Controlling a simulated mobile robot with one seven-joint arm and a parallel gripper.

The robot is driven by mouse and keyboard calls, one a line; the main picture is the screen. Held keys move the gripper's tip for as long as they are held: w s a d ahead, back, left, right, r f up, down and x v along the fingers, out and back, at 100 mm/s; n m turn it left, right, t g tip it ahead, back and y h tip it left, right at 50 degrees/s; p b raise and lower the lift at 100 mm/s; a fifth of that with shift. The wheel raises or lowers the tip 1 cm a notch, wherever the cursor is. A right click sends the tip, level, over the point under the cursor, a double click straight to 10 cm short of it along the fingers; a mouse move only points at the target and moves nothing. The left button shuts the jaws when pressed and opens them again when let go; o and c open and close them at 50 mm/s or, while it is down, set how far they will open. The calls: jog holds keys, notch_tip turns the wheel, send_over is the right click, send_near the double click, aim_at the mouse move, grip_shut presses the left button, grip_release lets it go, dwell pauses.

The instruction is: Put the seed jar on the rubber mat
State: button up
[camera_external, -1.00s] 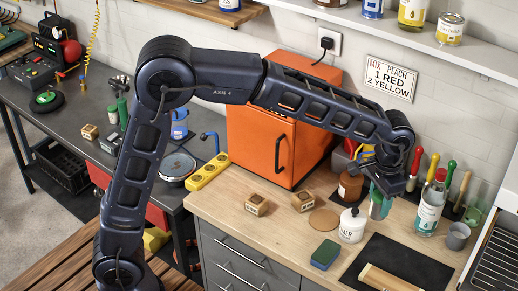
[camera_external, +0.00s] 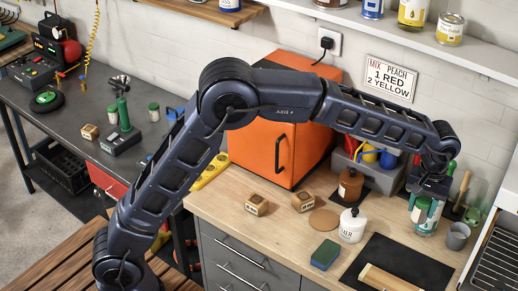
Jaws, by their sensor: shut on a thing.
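My gripper (camera_external: 428,188) is at the right end of the wooden counter, pointing down. It is shut on a small teal-green thing (camera_external: 422,209), probably the seed jar; the fingers hide part of it. A clear bottle with a white label (camera_external: 424,227) stands directly behind or below it, and I cannot tell whether they touch. A black mat (camera_external: 424,270) lies at the counter's front right, with a pale wooden block (camera_external: 386,278) on it.
A white pump bottle (camera_external: 352,226), a green sponge (camera_external: 325,255), a round cork mat (camera_external: 323,220) and two small wooden boxes (camera_external: 256,205) stand on the counter. A grey cup (camera_external: 458,236) is at the right. An orange cabinet (camera_external: 275,125) stands behind.

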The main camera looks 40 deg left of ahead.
jog(key=shift+w+d+f+n, duration=0.2)
jog(key=shift+w+f+n, duration=0.1)
jog(key=shift+w+n, duration=0.1)
send_over(404, 267)
notch_tip(404, 267, down, 20)
jog(key=shift+w+r, duration=0.1)
dwell(0.5)
jog(key=o, duration=1)
